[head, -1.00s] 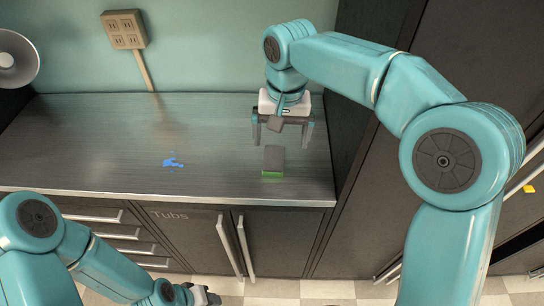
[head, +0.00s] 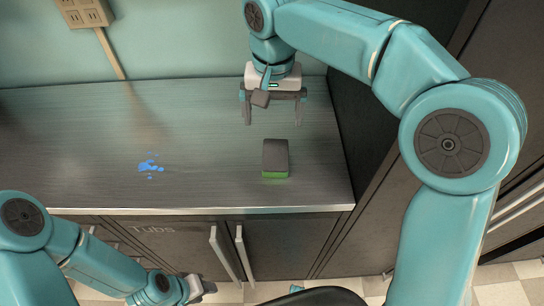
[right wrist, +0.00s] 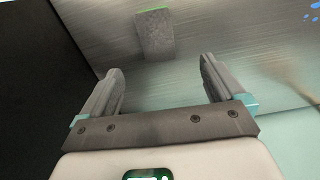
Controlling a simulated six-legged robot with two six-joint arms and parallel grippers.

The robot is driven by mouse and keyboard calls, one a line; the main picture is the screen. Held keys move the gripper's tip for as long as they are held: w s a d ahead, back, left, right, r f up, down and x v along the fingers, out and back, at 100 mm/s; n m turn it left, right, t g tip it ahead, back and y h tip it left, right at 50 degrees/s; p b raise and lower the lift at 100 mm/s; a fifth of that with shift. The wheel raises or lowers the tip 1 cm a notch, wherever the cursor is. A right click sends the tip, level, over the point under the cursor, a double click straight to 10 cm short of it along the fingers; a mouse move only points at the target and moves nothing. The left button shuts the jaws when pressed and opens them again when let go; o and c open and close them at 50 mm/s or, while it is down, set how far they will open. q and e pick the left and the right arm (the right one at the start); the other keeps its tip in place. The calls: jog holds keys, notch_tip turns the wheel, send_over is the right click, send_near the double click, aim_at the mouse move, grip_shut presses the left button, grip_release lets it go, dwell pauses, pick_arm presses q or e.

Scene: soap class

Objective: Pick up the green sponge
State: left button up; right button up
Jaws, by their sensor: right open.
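The green sponge (head: 275,158) lies on the grey counter near its front edge, with a dark grey top and a green lower layer along its front side. In the right wrist view the sponge (right wrist: 155,35) lies beyond the fingertips, between their lines and apart from them. My right gripper (head: 273,118) is open and empty, behind the sponge and pointing down. Its two spread fingers show in the right wrist view (right wrist: 160,80). My left gripper (head: 198,289) is low at the bottom left, in front of the cabinets; its jaws are too small to read.
A blue spill (head: 150,166) marks the counter (head: 80,140) left of the sponge. A tall dark cabinet wall (head: 365,130) stands close on the right. A wall socket (head: 85,12) is at the back left. The counter's left and middle are otherwise clear.

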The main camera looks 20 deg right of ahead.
send_over(276, 154)
notch_tip(276, 154, down, 7)
jog(key=shift+a+f, duration=0.15)
jog(key=shift+f, duration=0.05)
jog(key=shift+a+f, duration=0.1)
jog(key=shift+f, duration=0.3)
jog(key=shift+s+f, duration=0.15)
jog(key=f, duration=0.5)
jog(key=shift+w, duration=0.3)
jog(key=shift+s+d, duration=0.2)
jog(key=shift+s, duration=0.05)
jog(key=shift+w, duration=0.2)
jog(key=c, duration=0.9)
jog(key=shift+c, duration=0.6)
jog(key=shift+s, duration=0.1)
